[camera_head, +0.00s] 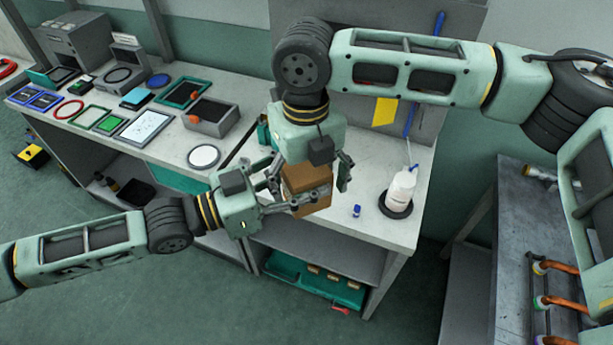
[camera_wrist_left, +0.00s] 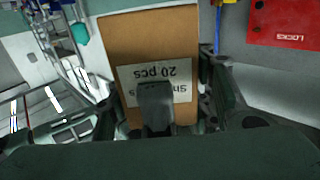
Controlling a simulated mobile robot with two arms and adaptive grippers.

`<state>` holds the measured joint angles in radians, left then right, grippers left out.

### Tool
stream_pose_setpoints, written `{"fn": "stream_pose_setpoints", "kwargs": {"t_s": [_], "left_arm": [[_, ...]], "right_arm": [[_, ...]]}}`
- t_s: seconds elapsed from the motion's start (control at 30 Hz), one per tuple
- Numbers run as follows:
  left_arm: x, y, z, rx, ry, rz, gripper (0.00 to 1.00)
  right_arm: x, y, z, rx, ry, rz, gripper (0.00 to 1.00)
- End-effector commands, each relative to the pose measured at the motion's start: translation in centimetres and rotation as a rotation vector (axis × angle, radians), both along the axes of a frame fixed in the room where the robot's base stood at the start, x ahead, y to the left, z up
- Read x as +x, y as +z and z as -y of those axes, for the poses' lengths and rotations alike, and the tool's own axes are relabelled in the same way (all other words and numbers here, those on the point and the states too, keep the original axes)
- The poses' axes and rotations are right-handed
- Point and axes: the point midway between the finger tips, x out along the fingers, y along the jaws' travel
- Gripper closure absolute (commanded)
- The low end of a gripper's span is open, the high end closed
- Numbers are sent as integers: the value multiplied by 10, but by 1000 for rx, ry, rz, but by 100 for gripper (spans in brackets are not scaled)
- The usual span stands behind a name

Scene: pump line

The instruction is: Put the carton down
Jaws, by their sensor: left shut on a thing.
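The carton (camera_head: 308,178) is a small brown box over the front part of the bench (camera_head: 350,222); I cannot tell whether it touches the top. My left gripper (camera_head: 300,200) comes in from the left and is shut on it. In the left wrist view the carton (camera_wrist_left: 150,48) stands between my fingers, with a white label reading "20 pcs" upside down. My right gripper (camera_head: 312,175) hangs over the carton from above, its fingers spread; one stands apart from the carton's right side. The carton's far side and part of its top are hidden.
A white bottle (camera_head: 399,190) stands on a dark round pad at the right, with a small blue item (camera_head: 356,211) near it. A white disc (camera_head: 204,157) and several trays and devices fill the left bench. A green tray (camera_head: 315,285) sits on the shelf below.

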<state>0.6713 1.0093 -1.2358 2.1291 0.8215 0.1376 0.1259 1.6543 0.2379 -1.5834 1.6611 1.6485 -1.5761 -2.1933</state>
Motion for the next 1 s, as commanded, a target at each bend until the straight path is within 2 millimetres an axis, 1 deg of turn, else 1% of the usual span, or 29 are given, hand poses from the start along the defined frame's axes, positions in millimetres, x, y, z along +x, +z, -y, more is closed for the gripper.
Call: {"fn": "stream_pose_setpoints", "kwargs": {"t_s": [0.03, 0.07, 0.57, 0.6, 0.83, 1.0], "left_arm": [[0, 1, 0, -2, 0, 2, 88], [0, 1, 0, -2, 0, 2, 88], [0, 1, 0, -2, 0, 2, 88], [0, 1, 0, -2, 0, 2, 50], [0, 1, 0, -1, 0, 0, 30], [0, 0, 0, -1, 0, 0, 30]], "right_arm": [[0, 0, 0, 0, 0, 0, 30], [0, 0, 0, 0, 0, 0, 33], [0, 1, 0, 0, 0, 1, 76], [0, 1, 0, 1, 0, 2, 77], [0, 1, 0, 1, 0, 2, 77], [0, 1, 0, 0, 0, 1, 77]]}}
